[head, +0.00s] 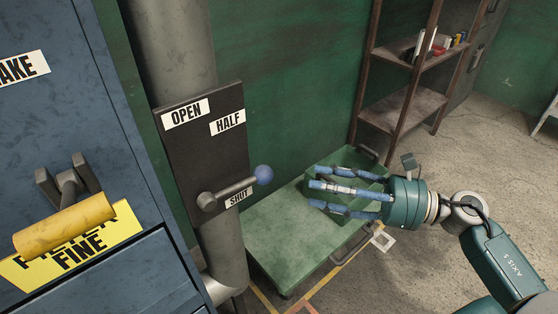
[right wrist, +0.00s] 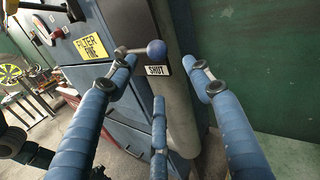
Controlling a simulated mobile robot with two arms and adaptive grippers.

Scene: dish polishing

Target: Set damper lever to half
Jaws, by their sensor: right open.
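The damper lever (head: 236,187) is a grey rod with a blue ball knob (head: 264,174), pivoted on a dark plate (head: 176,148) on a grey pipe. The plate carries OPEN, HALF (head: 228,122) and SHUT (head: 238,197) labels. The rod points right, with its knob just above the SHUT label and below HALF. In the right wrist view the knob (right wrist: 156,53) shows ahead between the spread fingers. My right gripper (head: 312,193) is open and empty, to the right of the knob and apart from it.
A blue cabinet (head: 80,120) with a yellow handle (head: 64,224) stands at the left. A green cart (head: 285,235) stands below and behind my right gripper. A brown shelf (head: 402,112) with small items is at the back right. Bare floor lies around the cart's right side.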

